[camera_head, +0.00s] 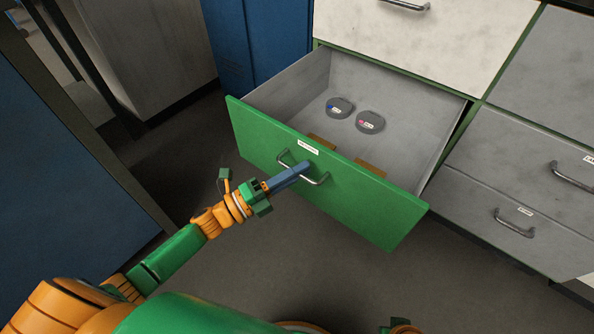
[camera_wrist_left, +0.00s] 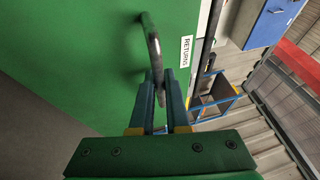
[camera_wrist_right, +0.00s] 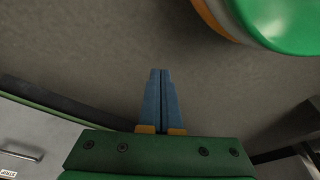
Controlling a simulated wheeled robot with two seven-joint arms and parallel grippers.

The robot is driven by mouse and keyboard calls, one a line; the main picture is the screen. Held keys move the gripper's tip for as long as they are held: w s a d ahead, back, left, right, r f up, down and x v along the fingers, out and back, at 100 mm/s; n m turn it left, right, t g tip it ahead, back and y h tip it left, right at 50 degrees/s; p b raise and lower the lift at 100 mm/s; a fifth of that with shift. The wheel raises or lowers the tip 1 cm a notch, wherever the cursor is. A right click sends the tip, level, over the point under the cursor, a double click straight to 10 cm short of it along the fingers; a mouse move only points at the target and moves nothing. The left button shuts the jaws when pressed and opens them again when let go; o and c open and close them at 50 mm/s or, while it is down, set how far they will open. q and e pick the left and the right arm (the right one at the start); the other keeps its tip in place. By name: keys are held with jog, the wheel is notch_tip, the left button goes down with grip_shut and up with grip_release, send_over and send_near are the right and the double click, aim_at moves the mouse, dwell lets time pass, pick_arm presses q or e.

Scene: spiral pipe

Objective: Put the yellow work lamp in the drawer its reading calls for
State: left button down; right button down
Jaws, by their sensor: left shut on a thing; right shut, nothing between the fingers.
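My left gripper (camera_head: 302,169) is shut on the metal handle (camera_head: 318,181) of a green-fronted drawer (camera_head: 330,200), which stands pulled open. The left wrist view shows the fingers around the handle bar (camera_wrist_left: 152,40) and a label (camera_wrist_left: 186,50) reading RETURNS on the drawer front. Inside the drawer lie two round grey objects, one with a blue mark (camera_head: 342,104) and one with a pink mark (camera_head: 371,120). Two brown pieces lie near the drawer's front, partly hidden by it. My right gripper (camera_wrist_right: 159,72) is shut and empty above the floor. I see no yellow work lamp.
A pale drawer (camera_head: 420,35) is above the open one. Closed grey drawers (camera_head: 490,165) with handles stand to the right. A blue panel (camera_head: 60,190) rises at the left. A blue-framed cart (camera_wrist_left: 215,97) shows in the left wrist view. The floor before the drawer is clear.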

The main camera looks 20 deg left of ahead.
pick_arm(q)
jog(key=c, duration=0.9)
grip_release()
pick_arm(e)
jog(key=shift+s, duration=0.2)
pick_arm(q)
jog(key=shift+a, duration=0.1)
jog(key=v, duration=0.7)
pick_arm(e)
jog(key=shift+s+f, duration=0.2)
jog(key=shift+f, duration=0.35)
